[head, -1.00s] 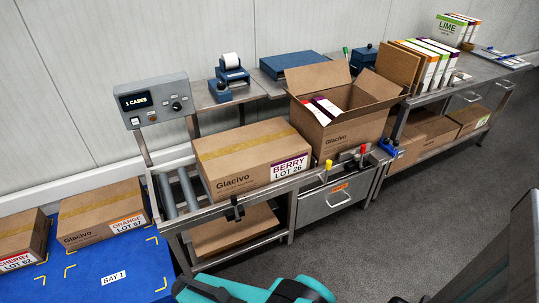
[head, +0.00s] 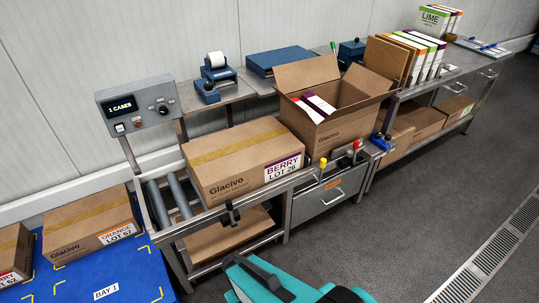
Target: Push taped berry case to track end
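The berry case (head: 228,178) is a closed brown carton with tape along its top and a label reading BERRY LOT 26. It rests on the roller track (head: 166,199), toward its right part, with bare rollers showing to its left. An open carton (head: 330,112) with packs inside stands right of it, close by. A teal and black part of my arm shows at the bottom edge. My gripper's fingers are not seen.
A blue surface marked BAY 1 (head: 133,273) lies at lower left, bearing an orange case (head: 92,225) and a partly cut-off cherry case (head: 12,252). A control box reading 1 CASES (head: 138,105) stands above the track. Grey floor is free at right, with a drain grate (head: 490,255).

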